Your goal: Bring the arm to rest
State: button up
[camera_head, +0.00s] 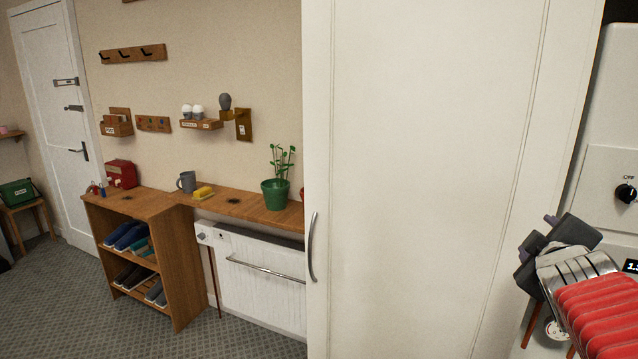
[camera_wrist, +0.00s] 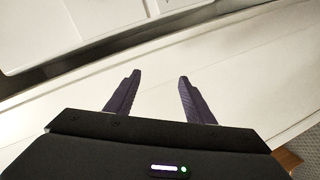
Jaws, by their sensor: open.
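My gripper (camera_head: 536,240) is at the right of the head view, at the end of my arm with its red ribbed cover. It is beside the right part of a tall white door (camera_head: 420,150), in front of a white surface. In the wrist view my gripper (camera_wrist: 159,78) shows two dark fingers spread apart with nothing between them. A pale panel edge (camera_wrist: 250,70) lies beyond the fingers; I cannot tell how far off it is.
A white unit with a black knob (camera_head: 626,193) stands at the far right, close to my arm. At the left are a wooden shoe rack (camera_head: 180,262), a shelf with a potted plant (camera_head: 277,193), and a radiator (camera_head: 262,280). Grey carpet (camera_head: 60,290) is clear at the lower left.

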jog(key=s+a+f+m+g+y, duration=0.2)
jog(key=s+a+f, duration=0.3)
jog(key=a, duration=0.5)
jog(key=s+a+f+m+g+y, duration=0.2)
jog(key=s+a+f, duration=0.4)
jog(key=a, duration=0.4)
jog(key=s+a+f+m+g+y, duration=0.2)
jog(key=s+a+f+g+y, duration=0.1)
jog(key=a, duration=0.7)
notch_tip(320, 180, down, 4)
jog(key=s+y, duration=0.1)
jog(key=s, duration=0.1)
jog(key=shift+s+r, duration=0.2)
jog(key=shift+s, duration=0.1)
jog(key=shift+c, duration=0.7)
